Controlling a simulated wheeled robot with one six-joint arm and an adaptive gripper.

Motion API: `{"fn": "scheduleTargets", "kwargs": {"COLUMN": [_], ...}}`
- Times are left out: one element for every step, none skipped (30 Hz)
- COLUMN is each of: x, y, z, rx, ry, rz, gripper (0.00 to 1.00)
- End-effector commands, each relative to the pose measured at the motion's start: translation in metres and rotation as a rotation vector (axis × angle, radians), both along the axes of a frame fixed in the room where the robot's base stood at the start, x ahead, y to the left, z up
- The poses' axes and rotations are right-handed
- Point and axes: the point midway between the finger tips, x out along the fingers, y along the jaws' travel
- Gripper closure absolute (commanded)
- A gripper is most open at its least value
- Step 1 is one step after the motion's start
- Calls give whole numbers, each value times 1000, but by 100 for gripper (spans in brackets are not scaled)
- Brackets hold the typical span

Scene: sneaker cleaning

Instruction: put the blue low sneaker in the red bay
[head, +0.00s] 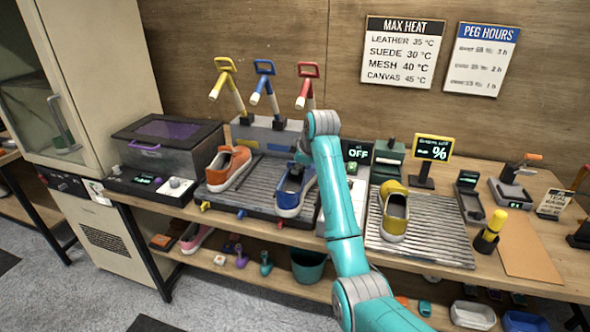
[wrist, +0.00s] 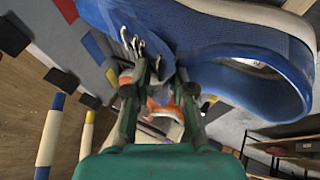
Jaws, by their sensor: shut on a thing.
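The blue low sneaker (head: 289,192) with a white sole is at the right part of the ridged dark tray (head: 250,190), behind the red front knob (head: 280,223). I cannot tell whether its sole touches the tray. In the wrist view the blue sneaker (wrist: 230,35) fills the top, tilted in the picture. My gripper (wrist: 160,82) is shut on its upper near the laces. In the head view my gripper (head: 303,158) is partly hidden by my arm. The tray's front also has a yellow knob (head: 205,205) and a blue knob (head: 241,214).
An orange sneaker (head: 228,168) sits on the tray's left part. A yellow sneaker (head: 394,212) stands on a ridged mat (head: 440,235) at the right. Yellow (head: 225,75), blue (head: 263,80) and red (head: 306,85) handled posts rise behind the tray.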

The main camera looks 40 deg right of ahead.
Motion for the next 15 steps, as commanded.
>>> {"fn": "scheduleTargets", "kwargs": {"x": [3, 4, 6, 8, 9, 11, 13, 14, 17, 18, 20, 21, 23, 24, 26], "y": [-4, -6, -8, -10, -12, -15, -16, -18, -21, -23, -25, -27, -29, -31, -33], "z": [0, -1, -1, -1, -2, -3, -3, -4, -4, -5, -5, -6, -6, -7, -7], "rx": [1, 1, 0, -1, -1, -1, 0, -1, -1, -1, -1, -1, 0, 0, -1], "ry": [0, 0, -1, -1, -1, -1, 0, 0, 0, 0, -1, -1, 0, 0, -1], "rz": [-1, -1, -1, 0, 0, 0, 0, 1, 1, 1, 0, 0, 0, 0, 0], "gripper": [100, 100, 100, 100, 100, 100, 100, 100, 100, 100, 100, 100, 100, 100, 100]}}
